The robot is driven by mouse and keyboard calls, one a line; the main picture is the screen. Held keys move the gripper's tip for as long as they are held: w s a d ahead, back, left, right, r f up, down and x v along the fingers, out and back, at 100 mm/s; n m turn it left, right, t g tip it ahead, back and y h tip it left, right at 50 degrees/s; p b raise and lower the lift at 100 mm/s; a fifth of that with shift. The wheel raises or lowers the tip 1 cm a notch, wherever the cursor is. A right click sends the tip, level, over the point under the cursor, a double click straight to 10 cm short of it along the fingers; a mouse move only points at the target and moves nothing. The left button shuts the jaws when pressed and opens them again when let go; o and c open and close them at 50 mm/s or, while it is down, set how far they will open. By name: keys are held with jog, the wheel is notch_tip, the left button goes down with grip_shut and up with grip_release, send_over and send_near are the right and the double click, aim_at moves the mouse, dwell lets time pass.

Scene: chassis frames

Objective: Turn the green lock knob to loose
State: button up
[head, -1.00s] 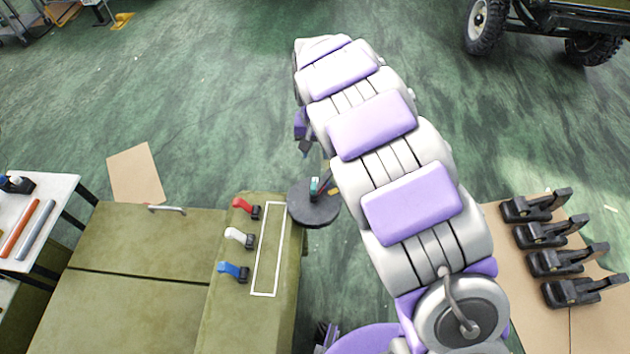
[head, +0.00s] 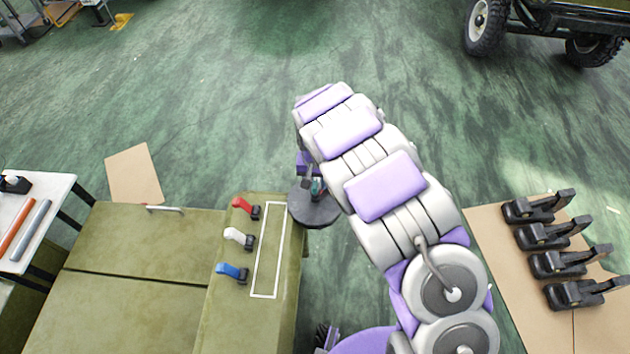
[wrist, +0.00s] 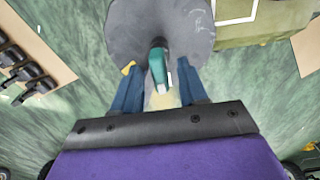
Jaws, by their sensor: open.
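The green lock knob (head: 316,187) stands on a dark grey round plate (head: 314,212) beside the olive bench. In the wrist view the knob (wrist: 157,62) is a teal-green lever on a dark stem, at the near edge of the round plate (wrist: 185,28). My gripper (wrist: 159,72) is open, with one blue finger on each side of the knob. Small gaps show between the knob and both fingers, so no grip is seen. In the head view my gripper (head: 308,172) is partly hidden by my arm, close above the knob.
The olive bench (head: 140,240) has red (head: 245,207), white (head: 238,237) and blue (head: 232,271) levers near the plate. Several black clamps (head: 548,235) stand on a cardboard sheet at right. Green floor beyond the plate is clear.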

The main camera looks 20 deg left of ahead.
jog(key=shift+a, duration=0.1)
grip_shut()
dwell(0.3)
